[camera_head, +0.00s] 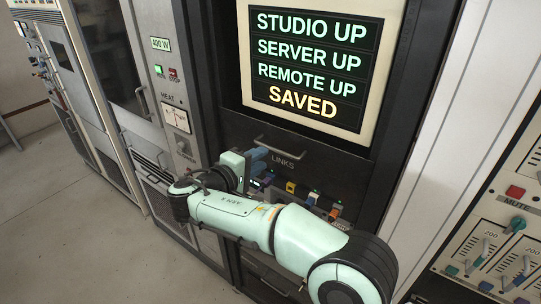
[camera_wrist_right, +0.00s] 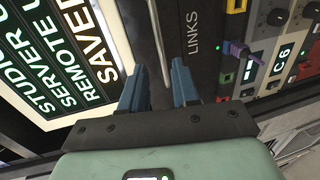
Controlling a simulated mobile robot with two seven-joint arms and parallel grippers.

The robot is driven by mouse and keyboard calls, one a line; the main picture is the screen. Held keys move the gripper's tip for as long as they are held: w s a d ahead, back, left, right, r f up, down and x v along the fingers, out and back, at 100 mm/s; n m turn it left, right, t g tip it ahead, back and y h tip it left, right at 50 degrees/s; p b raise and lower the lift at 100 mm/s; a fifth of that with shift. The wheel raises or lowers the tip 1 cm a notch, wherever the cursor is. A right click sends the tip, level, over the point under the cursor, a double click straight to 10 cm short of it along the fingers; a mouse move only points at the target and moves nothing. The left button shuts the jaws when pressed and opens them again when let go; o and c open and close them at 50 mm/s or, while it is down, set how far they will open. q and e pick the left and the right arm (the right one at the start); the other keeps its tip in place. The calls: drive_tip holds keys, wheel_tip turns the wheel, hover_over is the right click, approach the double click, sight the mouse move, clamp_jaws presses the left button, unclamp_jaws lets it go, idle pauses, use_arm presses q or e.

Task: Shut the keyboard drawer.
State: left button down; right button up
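The drawer front (camera_head: 312,152) is a dark panel below the lit status screen, with a pale bar handle (camera_head: 279,147). It looks close to flush with the rack, but I cannot tell whether a small gap is left. My right gripper (camera_head: 258,158) is just left of the handle and in front of the panel. In the right wrist view, the gripper (camera_wrist_right: 162,88) has its two blue fingers apart, with the handle (camera_wrist_right: 160,38) running along the gap between them. Contact with the handle or panel cannot be made out. My left gripper is out of view.
The LINKS panel below carries coloured plugs (camera_head: 290,187) and switches close to my right arm. The lit screen (camera_head: 312,68) is above. A grey cabinet with a HEAT panel (camera_head: 176,117) stands left, and a fader console (camera_head: 495,250) is at right. Floor at left is clear.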

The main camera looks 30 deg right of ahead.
drive_tip(key=v, duration=0.5)
idle(0.3)
wheel_tip(320, 180, down, 30)
drive_tip(key=a+n+g+y, duration=0.2)
drive_tip(key=n+g+y, duration=0.1)
drive_tip(key=n+y, duration=0.3)
drive_tip(key=s+a+f+m+g+y, duration=0.1)
drive_tip(key=s+a+f+g+y, duration=0.15)
drive_tip(key=s+f, duration=0.4)
drive_tip(key=s+a+f+m+g+y, duration=0.15)
drive_tip(key=s+f+y, duration=0.25)
drive_tip(key=f, duration=0.6)
drive_tip(key=s+a+f+m+y, duration=0.2)
drive_tip(key=s+f+m, duration=0.4)
drive_tip(key=s, duration=0.4)
drive_tip(key=s+a+f+m+y, duration=0.2)
drive_tip(key=s+f+m, duration=0.4)
drive_tip(key=s, duration=0.4)
drive_tip(key=shift+a+f+y, duration=0.3)
drive_tip(key=shift+f+y, duration=0.35)
drive_tip(key=shift+y, duration=0.2)
drive_tip(key=shift+s, duration=0.15)
